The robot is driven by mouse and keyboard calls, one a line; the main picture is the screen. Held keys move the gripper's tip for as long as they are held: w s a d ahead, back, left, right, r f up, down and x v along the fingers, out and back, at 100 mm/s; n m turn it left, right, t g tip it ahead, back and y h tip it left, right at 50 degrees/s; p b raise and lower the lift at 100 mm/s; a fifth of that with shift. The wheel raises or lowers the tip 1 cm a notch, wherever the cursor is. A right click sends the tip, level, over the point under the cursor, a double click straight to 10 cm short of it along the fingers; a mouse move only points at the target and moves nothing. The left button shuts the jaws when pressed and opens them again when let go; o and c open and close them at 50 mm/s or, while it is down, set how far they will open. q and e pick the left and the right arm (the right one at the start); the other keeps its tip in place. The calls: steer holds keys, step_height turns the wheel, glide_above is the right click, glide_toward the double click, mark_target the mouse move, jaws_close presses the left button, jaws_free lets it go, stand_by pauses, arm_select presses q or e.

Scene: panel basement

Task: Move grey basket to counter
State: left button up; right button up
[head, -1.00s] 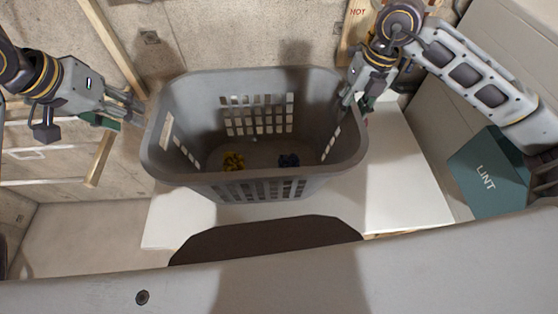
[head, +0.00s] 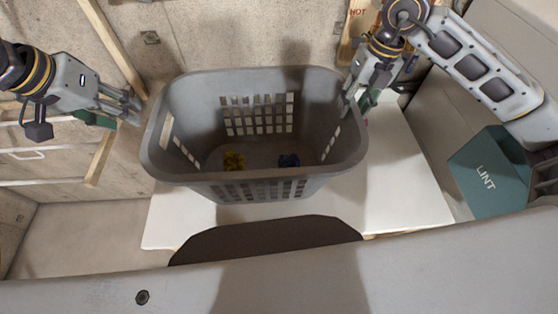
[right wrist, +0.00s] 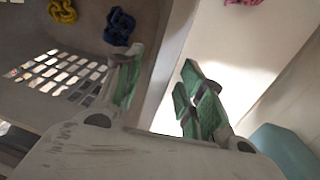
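The grey basket (head: 250,185) is upright over a white counter surface (head: 405,190) in the head view. A yellow item (head: 233,161) and a blue item (head: 289,160) lie inside it. My left gripper (head: 134,108) is open and empty, just outside the basket's left wall and apart from it. My right gripper (head: 360,97) is at the basket's right rim. In the right wrist view its green-padded fingers (right wrist: 160,90) are spread, one on the basket's inner side and one outside, with the wall between them. The basket's underside is hidden.
A teal box marked LINT (head: 490,172) stands at the right. White counter shows on both sides of the basket. Wooden bars (head: 112,40) and a white rack (head: 40,150) are at the left. A pink item (right wrist: 243,2) shows in the right wrist view.

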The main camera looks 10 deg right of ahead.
step_height(320, 180, up, 10)
steer(key=d, duration=0.1)
steer(key=shift+d, duration=0.2)
stand_by(0.3)
steer(key=shift+s+f, duration=0.15)
stand_by(0.6)
